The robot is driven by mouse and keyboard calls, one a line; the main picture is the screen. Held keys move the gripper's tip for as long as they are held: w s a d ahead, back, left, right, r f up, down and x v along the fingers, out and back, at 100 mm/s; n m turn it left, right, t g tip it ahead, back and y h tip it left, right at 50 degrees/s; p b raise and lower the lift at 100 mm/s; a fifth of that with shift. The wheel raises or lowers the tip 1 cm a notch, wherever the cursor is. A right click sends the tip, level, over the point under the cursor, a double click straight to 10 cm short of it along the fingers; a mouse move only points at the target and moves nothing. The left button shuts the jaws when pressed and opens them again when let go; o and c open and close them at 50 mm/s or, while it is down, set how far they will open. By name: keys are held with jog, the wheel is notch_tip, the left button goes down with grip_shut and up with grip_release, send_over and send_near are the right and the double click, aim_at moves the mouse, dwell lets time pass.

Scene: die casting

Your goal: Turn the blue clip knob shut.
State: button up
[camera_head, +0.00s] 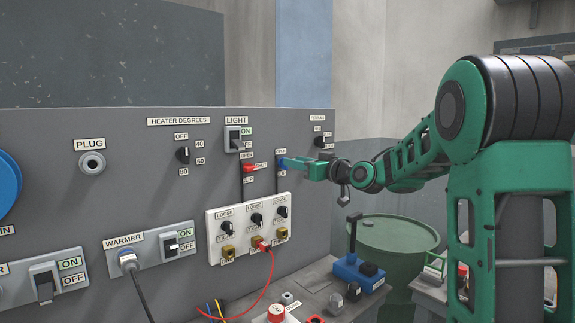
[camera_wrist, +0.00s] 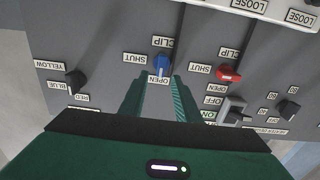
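The blue clip knob (camera_wrist: 161,64) is on the grey panel, with OPEN, SHUT and CLIP labels around it. In the wrist view its long side runs roughly along the picture's vertical, its lower end near the OPEN label (camera_wrist: 158,79). My gripper (camera_wrist: 161,80) is open, with one green finger on each side of the knob's line. Whether the fingertips reach past the knob's sides or touch it I cannot tell. In the head view my gripper reaches the panel from the right, and the knob (camera_head: 281,162) shows only as a small blue patch at the fingertips.
A red clip knob (camera_wrist: 228,73) sits beside the blue one, lying more sideways. A black colour selector (camera_wrist: 75,79) is on the other side. Below in the head view are a white plate (camera_head: 238,236) with several plugs and knobs, and a blue lever box (camera_head: 352,268).

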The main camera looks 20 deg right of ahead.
jog(key=shift+x, duration=2.05)
jog(key=c, duration=0.7)
jog(key=shift+m, duration=0.3)
jog(key=m, duration=0.5)
jog(key=d+f+m, duration=0.1)
jog(key=m, duration=1)
jog(key=shift+w+d+f+m, duration=0.2)
jog(key=shift+d+f+m, duration=0.1)
jog(key=shift+d, duration=0.05)
jog(key=shift+f, duration=0.1)
